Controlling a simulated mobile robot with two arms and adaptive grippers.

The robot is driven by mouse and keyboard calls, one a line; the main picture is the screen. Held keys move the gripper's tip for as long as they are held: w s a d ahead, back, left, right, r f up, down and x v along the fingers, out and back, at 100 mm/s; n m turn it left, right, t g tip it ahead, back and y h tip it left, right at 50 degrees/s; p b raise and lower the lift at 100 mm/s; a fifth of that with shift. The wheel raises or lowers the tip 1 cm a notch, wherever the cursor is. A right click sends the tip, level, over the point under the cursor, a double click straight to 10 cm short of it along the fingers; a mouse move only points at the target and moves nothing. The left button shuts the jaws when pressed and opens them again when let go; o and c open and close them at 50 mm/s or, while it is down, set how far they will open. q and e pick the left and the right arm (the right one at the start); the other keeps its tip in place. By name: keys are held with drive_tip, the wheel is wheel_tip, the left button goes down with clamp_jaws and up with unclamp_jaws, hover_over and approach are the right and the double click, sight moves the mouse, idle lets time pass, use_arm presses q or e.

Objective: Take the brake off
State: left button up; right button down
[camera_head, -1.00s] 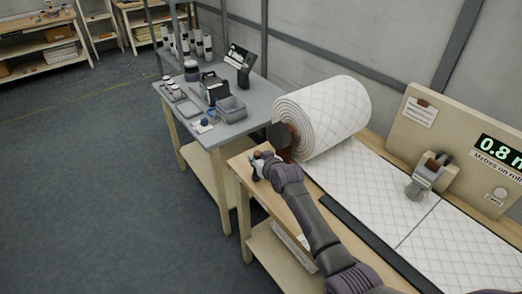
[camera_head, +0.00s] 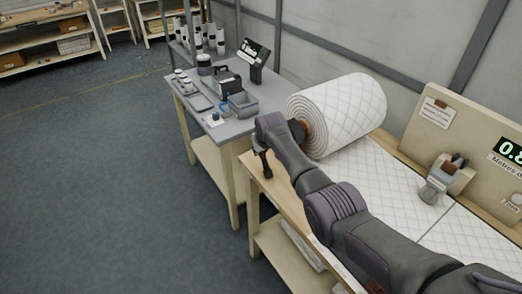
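The white quilted wadding roll (camera_head: 342,112) lies on its side at the back of the bench, its wound end facing left. A brown part (camera_head: 299,132) shows at that end and may belong to the roll's holder or brake; my arm hides much of it. One arm of mine comes in from the lower right, so I take it as my right. Its gripper (camera_head: 265,163) is at the bench's left end, beside the roll's end. Its fingers are small and dark, and I cannot tell whether they are open or touch anything. My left gripper is not in view.
Wadding (camera_head: 385,178) runs from the roll along the bench. A grey device (camera_head: 437,182) stands by a beige panel (camera_head: 455,130) with a display. A grey side table (camera_head: 228,128) with bins and small items stands left. Open floor (camera_head: 110,190) lies further left.

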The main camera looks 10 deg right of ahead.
idle(0.4)
drive_tip(key=c, duration=0.9)
unclamp_jaws()
drive_tip(key=shift+w+f, duration=0.1)
drive_tip(key=shift+v, duration=0.9)
drive_tip(key=v, duration=1)
drive_tip(key=shift+a, duration=0.1)
